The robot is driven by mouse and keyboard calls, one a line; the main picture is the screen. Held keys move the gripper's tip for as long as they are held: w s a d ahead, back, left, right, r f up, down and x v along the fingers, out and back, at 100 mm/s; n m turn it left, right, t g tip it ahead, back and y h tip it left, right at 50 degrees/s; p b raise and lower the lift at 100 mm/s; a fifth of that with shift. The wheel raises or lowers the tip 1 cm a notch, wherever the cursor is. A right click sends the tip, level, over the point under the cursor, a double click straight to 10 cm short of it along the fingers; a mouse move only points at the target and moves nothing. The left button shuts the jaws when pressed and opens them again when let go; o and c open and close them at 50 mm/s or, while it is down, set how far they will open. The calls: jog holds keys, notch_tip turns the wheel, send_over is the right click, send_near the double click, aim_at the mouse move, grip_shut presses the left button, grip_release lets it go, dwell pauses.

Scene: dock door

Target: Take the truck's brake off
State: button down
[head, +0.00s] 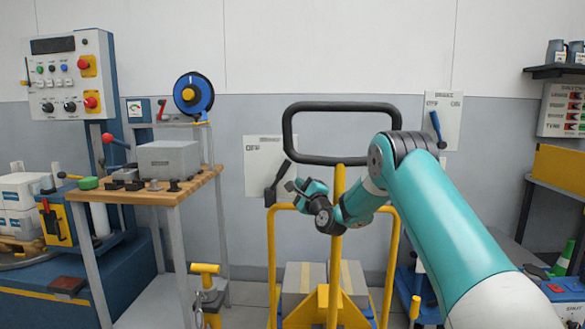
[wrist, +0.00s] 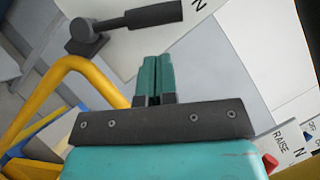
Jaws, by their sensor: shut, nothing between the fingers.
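The truck (head: 338,215) is a yellow-framed cart with a black loop handle. Behind it, a pale wall plate (head: 257,158) with a blurred heading and "OFF" at its left carries a dark lever (head: 278,182), which slants up to the right. A dark lever (wrist: 140,16) also shows in the wrist view, its grip end by a letter "N". A second plate (head: 446,106), whose blurred heading seems to read "BRAKE", carries a blue lever (head: 436,125). My gripper (head: 291,185) is shut and empty beside the dark lever; in the wrist view its fingers (wrist: 153,78) lie just below it.
A wooden-topped bench (head: 150,193) with a grey box stands at left, beside a blue control cabinet (head: 70,75). The truck's loop handle (head: 330,107) rises close to my arm. A shelf with mugs (head: 557,52) is at far right. A "RAISE" plate (wrist: 283,143) shows in the wrist view.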

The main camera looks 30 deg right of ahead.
aim_at(282, 167)
jog(key=shift+x, duration=2.95)
jog(key=a+r+n+p, duration=0.1)
jog(key=w+r+n+g+p, duration=0.1)
jog(key=a+r+n+g+y+p, duration=0.1)
jog(key=n+p, duration=0.1)
jog(key=shift+w+a, duration=0.3)
jog(key=shift+w, duration=0.05)
jog(key=shift+w+a+f+n, duration=0.15)
jog(key=shift+n, duration=0.25)
